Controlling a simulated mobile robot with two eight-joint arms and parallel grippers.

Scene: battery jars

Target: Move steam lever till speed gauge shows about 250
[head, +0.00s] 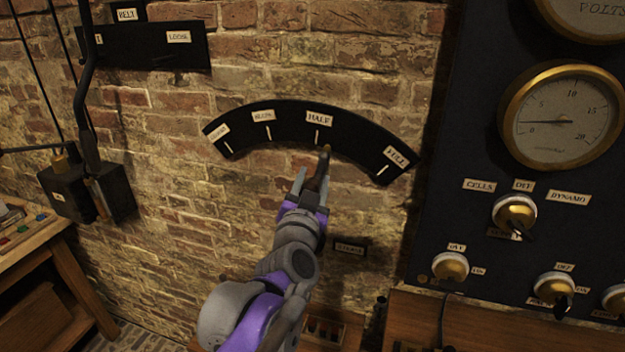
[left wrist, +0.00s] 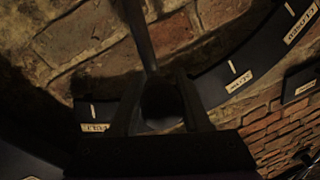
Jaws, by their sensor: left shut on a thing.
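The steam lever (head: 326,153) stands in front of a dark curved scale plate (head: 357,153) on the brick wall. Its tip is just right of the HALF mark, between HALF and FULL. My left gripper (head: 313,182) is shut on the lever below the tip. In the left wrist view the lever's bar (left wrist: 139,32) runs down to a dark round end (left wrist: 162,100) between the fingers of my left gripper (left wrist: 160,105). The scale plate (left wrist: 212,88) passes behind. No dial marked as speed is in view. My right gripper is not in view.
A dark panel at the right carries a brass gauge (head: 562,116) reading near 0, part of a VOLTS gauge (head: 590,12) and several knobs, one a selector (head: 514,214). A wooden bench (head: 45,248) stands at the left. A dark box (head: 88,190) hangs on the wall.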

